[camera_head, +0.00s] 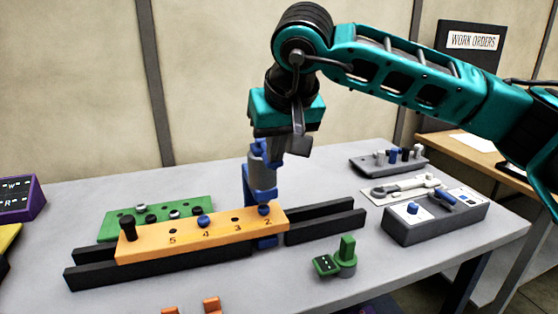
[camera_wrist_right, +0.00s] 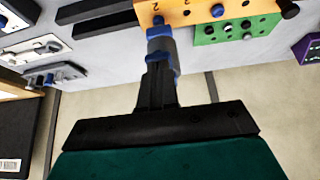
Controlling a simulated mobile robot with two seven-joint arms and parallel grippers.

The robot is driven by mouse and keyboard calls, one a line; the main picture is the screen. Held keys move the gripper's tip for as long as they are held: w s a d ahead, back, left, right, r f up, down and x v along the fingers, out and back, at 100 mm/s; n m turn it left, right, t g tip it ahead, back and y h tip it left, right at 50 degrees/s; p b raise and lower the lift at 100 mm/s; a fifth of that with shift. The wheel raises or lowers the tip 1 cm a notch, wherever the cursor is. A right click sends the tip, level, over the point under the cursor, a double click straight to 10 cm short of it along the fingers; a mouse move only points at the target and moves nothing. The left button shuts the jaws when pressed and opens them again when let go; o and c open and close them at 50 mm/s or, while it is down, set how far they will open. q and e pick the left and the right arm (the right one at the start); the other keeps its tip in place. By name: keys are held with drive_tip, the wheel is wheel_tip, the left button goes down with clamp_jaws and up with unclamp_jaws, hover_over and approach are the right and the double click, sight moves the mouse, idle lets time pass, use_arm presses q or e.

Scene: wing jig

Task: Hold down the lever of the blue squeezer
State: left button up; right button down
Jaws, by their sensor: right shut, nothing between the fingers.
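The blue squeezer (camera_head: 250,184) stands upright at the orange wing bar (camera_head: 190,234), near the hole marked 2, with blue parts above and below the bar. In the right wrist view its blue and grey upper part (camera_wrist_right: 160,42) shows just beyond the fingers. My right gripper (camera_head: 270,150) points down at the squeezer's top from above. It is shut with nothing between its fingers, and the fingertips (camera_wrist_right: 160,68) are at or very near the squeezer's top. The lever is mostly hidden by the gripper, so I cannot tell how far it is down. My left gripper is out of view.
The bar lies along black rails (camera_head: 325,225) on the grey table (camera_head: 390,270). A green holed block (camera_head: 120,226) is behind it. A green fixture (camera_head: 345,260) stands in front. A grey box (camera_head: 435,222), a wrench tray (camera_head: 398,189) and a peg rack (camera_head: 388,165) are at right.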

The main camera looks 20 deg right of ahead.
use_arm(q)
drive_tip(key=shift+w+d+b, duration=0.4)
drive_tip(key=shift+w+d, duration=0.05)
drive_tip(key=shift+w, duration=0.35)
use_arm(e)
drive_tip(key=shift+f, duration=0.85)
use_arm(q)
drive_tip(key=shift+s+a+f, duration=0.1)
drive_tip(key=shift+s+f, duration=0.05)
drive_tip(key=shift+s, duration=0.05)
use_arm(e)
drive_tip(key=shift+f, duration=0.1)
use_arm(q)
drive_tip(key=p, duration=0.1)
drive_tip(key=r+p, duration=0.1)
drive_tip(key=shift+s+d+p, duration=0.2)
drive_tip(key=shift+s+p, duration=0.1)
use_arm(e)
drive_tip(key=v, duration=1.4)
drive_tip(key=shift+s, duration=0.2)
